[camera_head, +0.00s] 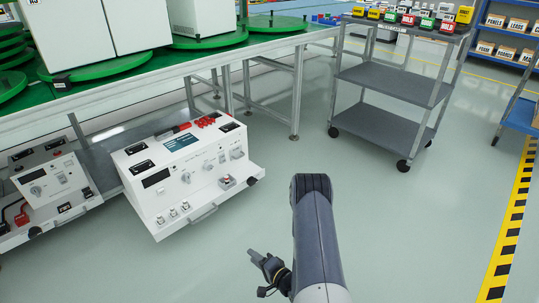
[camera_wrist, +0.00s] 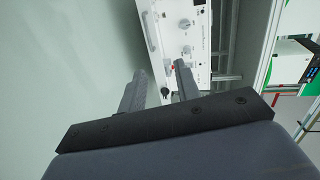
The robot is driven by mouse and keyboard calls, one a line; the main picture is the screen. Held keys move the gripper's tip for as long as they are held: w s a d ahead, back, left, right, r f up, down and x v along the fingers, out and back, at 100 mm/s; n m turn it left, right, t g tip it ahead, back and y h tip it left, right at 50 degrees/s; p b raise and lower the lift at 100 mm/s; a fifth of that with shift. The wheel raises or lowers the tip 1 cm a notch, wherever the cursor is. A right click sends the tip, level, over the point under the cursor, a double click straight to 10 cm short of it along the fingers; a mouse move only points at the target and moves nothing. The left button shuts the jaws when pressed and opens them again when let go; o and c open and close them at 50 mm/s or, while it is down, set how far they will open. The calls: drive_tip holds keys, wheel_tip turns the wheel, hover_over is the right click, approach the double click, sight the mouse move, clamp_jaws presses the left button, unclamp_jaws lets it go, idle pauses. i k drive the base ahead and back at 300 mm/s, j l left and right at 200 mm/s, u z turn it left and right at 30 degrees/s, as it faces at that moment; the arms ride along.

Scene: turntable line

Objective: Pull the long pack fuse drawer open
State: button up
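A white console (camera_head: 190,165) with knobs, small displays and red parts on top stands on the floor by the green-topped table. A grey bar handle (camera_head: 201,215) runs along its low front lip. I cannot read any label that marks the long pack fuse drawer, and no drawer is seen pulled out. My gripper (camera_head: 256,260) is in front of the console and to its right, apart from it. In the wrist view, my gripper (camera_wrist: 158,75) has its two fingers apart with nothing between them. The console (camera_wrist: 185,35) shows beyond the fingertips, with its handle (camera_wrist: 151,30) at its left edge.
A second, similar console (camera_head: 55,185) stands at the left, close to the first. A grey shelf cart (camera_head: 400,82) with several coloured boxes is at the back right. The table's metal legs (camera_head: 297,95) stand behind. The floor (camera_head: 390,225) at right is clear.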

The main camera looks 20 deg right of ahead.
sight(237, 153)
drive_tip(key=i+j+z, duration=0.25)
drive_tip(key=i+z, duration=0.15)
drive_tip(key=i, duration=0.2)
drive_tip(key=i+j+z, duration=0.4)
drive_tip(key=i, duration=0.15)
drive_tip(key=i+j, duration=0.45)
drive_tip(key=i, duration=0.05)
